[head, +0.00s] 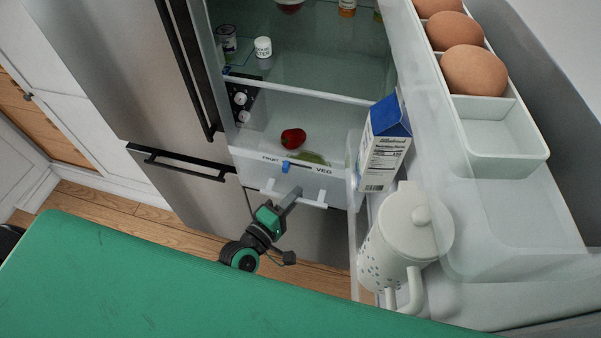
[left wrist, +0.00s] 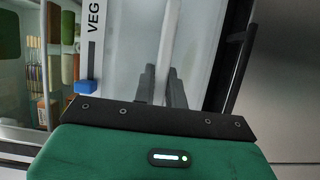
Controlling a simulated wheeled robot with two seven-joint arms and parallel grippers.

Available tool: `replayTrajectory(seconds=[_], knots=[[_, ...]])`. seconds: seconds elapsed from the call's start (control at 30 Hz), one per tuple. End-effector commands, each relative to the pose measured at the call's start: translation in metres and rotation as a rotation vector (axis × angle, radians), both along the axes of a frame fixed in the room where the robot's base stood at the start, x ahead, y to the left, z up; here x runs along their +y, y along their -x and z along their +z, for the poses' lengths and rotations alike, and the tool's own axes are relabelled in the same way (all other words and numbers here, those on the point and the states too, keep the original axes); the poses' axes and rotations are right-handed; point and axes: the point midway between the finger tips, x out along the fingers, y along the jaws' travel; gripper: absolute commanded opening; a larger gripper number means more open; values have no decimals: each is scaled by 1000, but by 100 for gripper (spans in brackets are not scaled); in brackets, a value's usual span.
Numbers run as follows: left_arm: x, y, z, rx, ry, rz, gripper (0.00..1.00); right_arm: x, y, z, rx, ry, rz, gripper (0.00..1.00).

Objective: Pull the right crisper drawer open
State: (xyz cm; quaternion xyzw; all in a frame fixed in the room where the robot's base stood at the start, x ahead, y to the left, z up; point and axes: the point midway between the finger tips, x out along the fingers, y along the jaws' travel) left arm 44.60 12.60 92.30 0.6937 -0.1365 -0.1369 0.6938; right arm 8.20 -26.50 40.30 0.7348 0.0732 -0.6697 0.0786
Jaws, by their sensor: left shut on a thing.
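The crisper drawer (head: 337,184) has a pale front at the bottom of the open fridge, with FRUIT and VEG lettering and a blue slider (head: 285,167). A red item (head: 293,138) and a partly hidden green one (head: 312,158) show behind the front. My left gripper (head: 293,194) is at the drawer's white handle (head: 316,202), shut on its bar. In the left wrist view the pale handle bar (left wrist: 170,30) runs between the dark fingers (left wrist: 163,84). I cannot tell how far the drawer stands out. My right gripper is not in view.
The open fridge door at right holds a milk carton (head: 384,150), a white pitcher (head: 405,240) and brown eggs (head: 473,70), close beside the drawer. A closed steel door (head: 130,70) stands left. My green body fills the lower front. Wood floor (head: 130,215) shows between.

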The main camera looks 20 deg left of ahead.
Motion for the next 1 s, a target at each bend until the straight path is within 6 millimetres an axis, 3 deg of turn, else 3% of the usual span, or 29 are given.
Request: replayTrajectory(seconds=[0.1,0.3,0.8,0.83,0.93,1.0], knots=[[0,21,-1,2,-2,-1,0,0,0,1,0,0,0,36],[0,40,-1,1,-2,0,0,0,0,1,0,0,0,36],[0,47,-1,1,-1,0,0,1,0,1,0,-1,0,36],[0,47,-1,1,-1,0,15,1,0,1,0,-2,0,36],[0,47,-1,1,-1,0,34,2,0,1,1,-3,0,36],[0,47,-1,0,-1,0,35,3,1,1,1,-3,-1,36]])
